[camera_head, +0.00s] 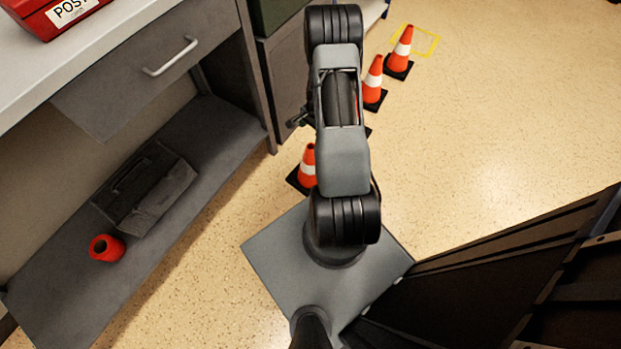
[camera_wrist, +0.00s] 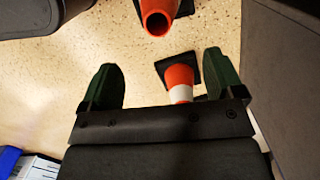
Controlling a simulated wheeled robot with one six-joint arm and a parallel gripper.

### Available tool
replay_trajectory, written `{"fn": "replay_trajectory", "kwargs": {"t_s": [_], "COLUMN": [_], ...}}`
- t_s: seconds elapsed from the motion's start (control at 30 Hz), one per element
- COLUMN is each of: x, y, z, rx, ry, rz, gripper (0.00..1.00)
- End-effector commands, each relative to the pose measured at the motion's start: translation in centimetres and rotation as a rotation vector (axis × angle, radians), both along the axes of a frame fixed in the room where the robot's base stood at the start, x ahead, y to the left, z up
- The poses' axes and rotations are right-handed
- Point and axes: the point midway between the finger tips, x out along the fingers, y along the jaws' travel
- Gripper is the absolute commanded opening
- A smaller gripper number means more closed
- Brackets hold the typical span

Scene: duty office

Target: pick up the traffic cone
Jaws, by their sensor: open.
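Several orange traffic cones with white bands and black bases stand on the floor. In the head view one cone (camera_head: 402,50) is at the far end, another (camera_head: 373,84) is nearer, and a third (camera_head: 308,168) is partly hidden behind my arm. In the wrist view my gripper (camera_wrist: 160,60) is open and empty, its two green fingers spread. Another cone (camera_wrist: 158,14) shows beyond the fingertips at the top edge. I cannot tell which cone matches which across views.
A grey desk (camera_head: 120,45) with a drawer and a low shelf stands at left. A dark toolbox (camera_head: 146,188) and a red roll-like object (camera_head: 106,248) are on the shelf. Dark furniture (camera_head: 480,285) is at lower right. A yellow floor outline (camera_head: 432,44) is beyond the cones. Right-hand floor is clear.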

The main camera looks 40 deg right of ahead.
Motion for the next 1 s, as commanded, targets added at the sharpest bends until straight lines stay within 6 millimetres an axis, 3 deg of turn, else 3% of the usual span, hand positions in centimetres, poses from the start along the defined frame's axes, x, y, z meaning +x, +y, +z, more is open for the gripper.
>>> {"fn": "replay_trajectory", "kwargs": {"t_s": [0.1,0.3,0.73,1.0], "x": [-0.2,-0.2,-0.3,-0.6], "y": [0.3,0.7,1.0,1.5], "z": [-2.9,-6.0,-8.4,-12.0], "rx": [0.002,0.002,0.002,0.002], "ry": [0.004,0.002,0.002,0.003], "rz": [-0.005,-0.002,-0.002,-0.001], "gripper": [0.87,0.87,0.87,0.87]}}
